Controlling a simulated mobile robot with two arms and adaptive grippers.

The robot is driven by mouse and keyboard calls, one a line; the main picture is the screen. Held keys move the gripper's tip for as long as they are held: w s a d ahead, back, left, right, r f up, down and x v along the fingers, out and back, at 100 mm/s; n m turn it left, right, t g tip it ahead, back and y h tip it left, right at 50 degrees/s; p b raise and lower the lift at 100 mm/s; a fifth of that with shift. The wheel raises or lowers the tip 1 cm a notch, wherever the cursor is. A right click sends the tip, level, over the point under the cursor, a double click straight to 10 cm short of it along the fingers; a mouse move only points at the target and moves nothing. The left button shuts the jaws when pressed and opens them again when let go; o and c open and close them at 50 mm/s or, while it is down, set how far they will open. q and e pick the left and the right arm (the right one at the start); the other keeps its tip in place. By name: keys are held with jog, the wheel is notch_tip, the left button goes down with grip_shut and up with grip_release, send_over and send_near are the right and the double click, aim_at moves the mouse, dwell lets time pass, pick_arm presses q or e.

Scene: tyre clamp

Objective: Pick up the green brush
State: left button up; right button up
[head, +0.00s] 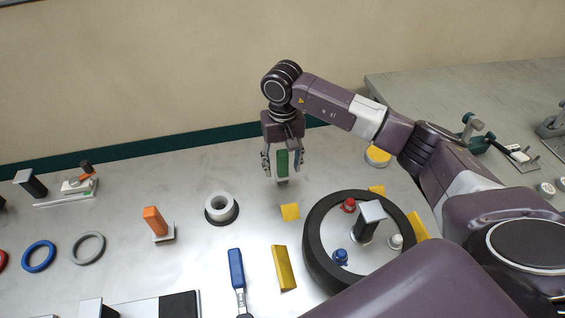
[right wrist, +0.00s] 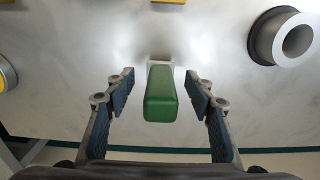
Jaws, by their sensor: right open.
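The green brush (head: 282,163) stands upright near the back of the table, its green handle up and a pale base at the table. My right gripper (head: 284,165) points down over it from above, with its fingers on either side of the handle. In the right wrist view the green brush (right wrist: 161,95) lies between the two open fingers (right wrist: 161,92), with a gap on each side. The fingers do not touch the handle there. My left gripper is not in view.
A white ring on a dark base (head: 221,208) stands left of the brush. An orange-handled brush (head: 155,221) stands farther left. A yellow block (head: 290,212) and a large black tyre (head: 316,251) lie in front and to the right. The wall is close behind.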

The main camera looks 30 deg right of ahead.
jog(key=shift+f, duration=0.9)
jog(key=shift+c, duration=0.2)
jog(key=c, duration=1.2)
jog(key=shift+r, duration=0.1)
